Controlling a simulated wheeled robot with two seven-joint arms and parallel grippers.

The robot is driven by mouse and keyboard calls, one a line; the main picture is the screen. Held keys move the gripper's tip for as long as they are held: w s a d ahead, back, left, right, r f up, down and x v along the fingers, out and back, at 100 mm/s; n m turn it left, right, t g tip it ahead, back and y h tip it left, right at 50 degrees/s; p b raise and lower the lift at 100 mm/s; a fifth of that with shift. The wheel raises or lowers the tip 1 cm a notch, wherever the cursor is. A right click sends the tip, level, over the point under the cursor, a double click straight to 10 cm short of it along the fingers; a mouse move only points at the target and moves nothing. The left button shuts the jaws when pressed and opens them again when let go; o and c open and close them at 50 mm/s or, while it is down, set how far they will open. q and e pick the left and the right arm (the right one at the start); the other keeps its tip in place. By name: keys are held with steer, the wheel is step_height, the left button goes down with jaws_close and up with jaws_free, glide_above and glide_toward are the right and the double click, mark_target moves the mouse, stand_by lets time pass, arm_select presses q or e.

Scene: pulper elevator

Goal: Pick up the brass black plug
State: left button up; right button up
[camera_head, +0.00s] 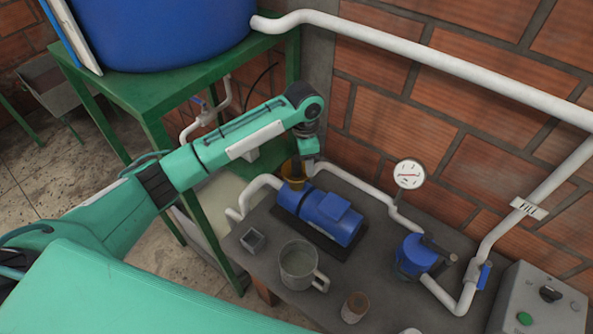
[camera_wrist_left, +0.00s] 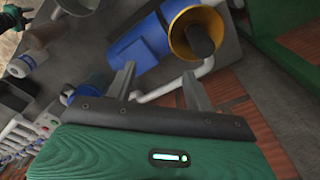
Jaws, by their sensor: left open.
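The black plug (camera_wrist_left: 201,41) stands in a brass funnel-like ring (camera_wrist_left: 181,24) at the end of a blue pump (camera_wrist_left: 139,47). In the head view the brass ring (camera_head: 287,168) shows at the pump's left end, with the dark plug (camera_head: 297,172) partly behind my left gripper. My left gripper (camera_head: 309,158) hangs just above and beside it. In the left wrist view the fingers of my left gripper (camera_wrist_left: 159,80) are apart with nothing between them. The plug is beyond the right finger, not between the fingers.
The pump (camera_head: 322,212) sits on a dark bench (camera_head: 250,270) with a metal mug (camera_head: 300,266), a small square cup (camera_head: 253,241) and a rusty cup (camera_head: 354,307). White pipes (camera_head: 365,187) and a gauge (camera_head: 409,174) stand behind. A green stand (camera_head: 150,105) holds a blue tank (camera_head: 160,30).

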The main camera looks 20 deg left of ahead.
mark_target(296, 158)
arm_select(q)
steer(key=w+a+r, duration=0.4)
steer(key=w+r, duration=0.1)
steer(key=shift+y, duration=0.4)
steer(key=f, duration=0.7)
steer(key=shift+s+a+b, duration=0.15)
steer(key=shift+s+b, duration=0.05)
steer(key=shift+b, duration=0.15)
steer(key=shift+f, duration=0.65)
step_height(296, 158, down, 5)
steer(key=b, duration=0.6)
steer(key=shift+s, duration=0.15)
steer(key=shift+a, duration=0.1)
steer(key=c, duration=1.1)
